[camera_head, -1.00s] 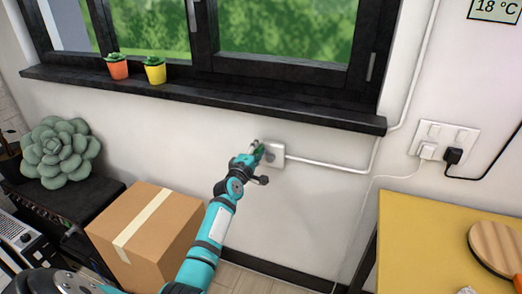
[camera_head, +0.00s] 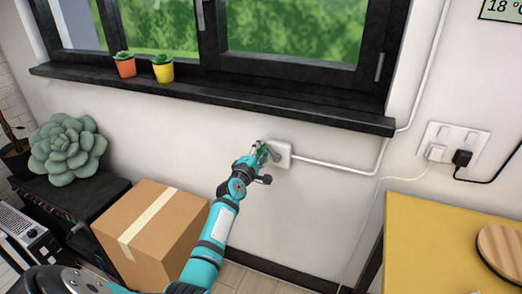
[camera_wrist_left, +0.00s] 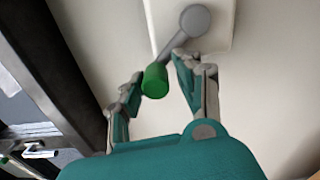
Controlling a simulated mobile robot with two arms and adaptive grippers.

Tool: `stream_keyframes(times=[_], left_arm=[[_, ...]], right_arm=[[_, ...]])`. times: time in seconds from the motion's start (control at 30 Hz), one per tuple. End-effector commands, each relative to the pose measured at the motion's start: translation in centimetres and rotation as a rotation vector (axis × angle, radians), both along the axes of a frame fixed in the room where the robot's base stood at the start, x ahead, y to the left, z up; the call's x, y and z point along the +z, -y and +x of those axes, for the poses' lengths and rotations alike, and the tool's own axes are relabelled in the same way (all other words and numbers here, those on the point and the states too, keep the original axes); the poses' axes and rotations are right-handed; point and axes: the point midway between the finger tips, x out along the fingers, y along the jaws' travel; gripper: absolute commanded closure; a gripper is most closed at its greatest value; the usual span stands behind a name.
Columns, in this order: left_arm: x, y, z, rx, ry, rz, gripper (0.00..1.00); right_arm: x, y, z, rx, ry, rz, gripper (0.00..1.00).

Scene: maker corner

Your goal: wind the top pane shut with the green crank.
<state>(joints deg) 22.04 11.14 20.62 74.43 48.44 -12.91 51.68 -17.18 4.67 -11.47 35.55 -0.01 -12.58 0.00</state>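The crank has a grey arm (camera_wrist_left: 180,38) and a green knob (camera_wrist_left: 155,80). It sits on a white wall box (camera_head: 284,155) below the window. My left gripper (camera_head: 262,152) is at the crank; in the left wrist view its two fingers (camera_wrist_left: 158,82) stand apart on either side of the green knob. A gap shows between the knob and the right-hand finger, so the gripper looks open around the knob. The lower part of the window (camera_head: 290,48) shows at the top of the head view. The top pane is out of view. My right gripper is not in view.
A black sill (camera_head: 210,98) with an orange pot (camera_head: 125,68) and a yellow pot (camera_head: 163,73) runs above the crank. A cardboard box (camera_head: 150,235) stands below left. A yellow table (camera_head: 430,245) is at the right. Wall around the crank is clear.

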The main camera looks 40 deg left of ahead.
Motion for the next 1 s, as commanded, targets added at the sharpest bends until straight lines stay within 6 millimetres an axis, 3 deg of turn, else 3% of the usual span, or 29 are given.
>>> stream_keyframes(times=[0.1, 0.47, 1.0], left_arm=[[0.1, 0.0, 0.0, -0.001, 0.003, 0.000, 0.52], [0.2, 0.3, -0.7, -0.001, 0.006, -0.002, 0.52], [0.1, 2.5, -10.4, 0.001, 0.003, 0.000, 0.52]], right_arm=[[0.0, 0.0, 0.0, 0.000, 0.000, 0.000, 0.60], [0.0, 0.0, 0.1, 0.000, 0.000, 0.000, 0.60], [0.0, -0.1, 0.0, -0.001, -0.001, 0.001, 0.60]])
